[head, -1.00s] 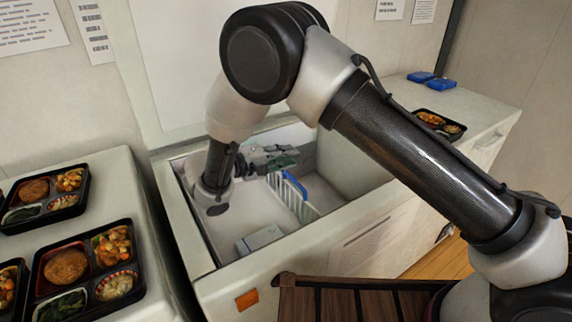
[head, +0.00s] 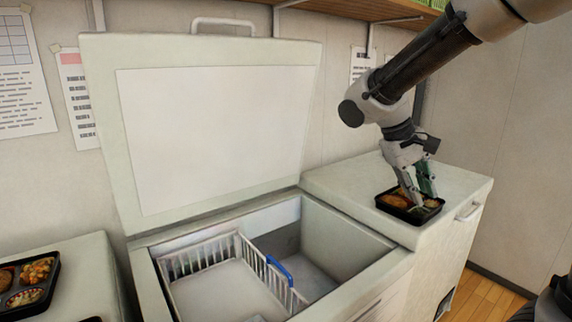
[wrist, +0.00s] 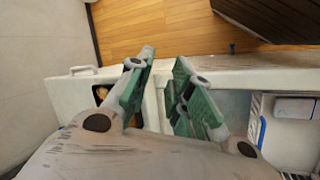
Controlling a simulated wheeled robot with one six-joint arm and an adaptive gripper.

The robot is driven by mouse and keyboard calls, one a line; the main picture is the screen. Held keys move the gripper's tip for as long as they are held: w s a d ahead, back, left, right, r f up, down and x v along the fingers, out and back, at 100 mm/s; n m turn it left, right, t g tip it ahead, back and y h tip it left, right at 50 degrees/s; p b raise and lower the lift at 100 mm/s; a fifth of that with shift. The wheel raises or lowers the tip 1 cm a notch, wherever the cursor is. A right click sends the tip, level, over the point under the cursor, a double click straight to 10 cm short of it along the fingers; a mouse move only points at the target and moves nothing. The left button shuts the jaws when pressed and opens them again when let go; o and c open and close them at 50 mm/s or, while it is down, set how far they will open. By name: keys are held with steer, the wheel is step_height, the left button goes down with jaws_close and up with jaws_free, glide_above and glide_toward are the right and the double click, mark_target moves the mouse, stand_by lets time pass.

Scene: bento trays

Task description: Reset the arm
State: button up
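My gripper (head: 419,192) is in front of the right-hand counter in the head view, fingers pointing down and overlapping the black bento tray (head: 386,205) from this angle. In the wrist view my gripper (wrist: 165,60) has its two green-padded fingers apart, with nothing between them. Part of the tray (wrist: 100,93) shows left of the fingers there, so it is beside them and not held. The fingers hide part of the tray in both views.
The open chest freezer (head: 385,245) has a raised lid (head: 300,130), a white wire basket (head: 205,254) and a blue handle (head: 279,268). Another bento tray (head: 52,285) lies on the left counter (head: 95,262). A shelf (head: 340,10) runs along the wall above.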

steer(key=s+d+r+m+t+y, duration=0.1)
steer(key=s+d+t+y, duration=0.1)
steer(key=s, duration=0.6)
steer(key=s+d+r+t+y, duration=0.1)
steer(key=s+d+t+y, duration=0.1)
steer(key=s+d, duration=0.3)
steer(key=s+y, duration=0.1)
steer(key=s, duration=0.2)
steer(key=shift+s+m+t, duration=0.2)
steer(key=shift+m+t, duration=0.1)
steer(key=shift+m, duration=0.1)
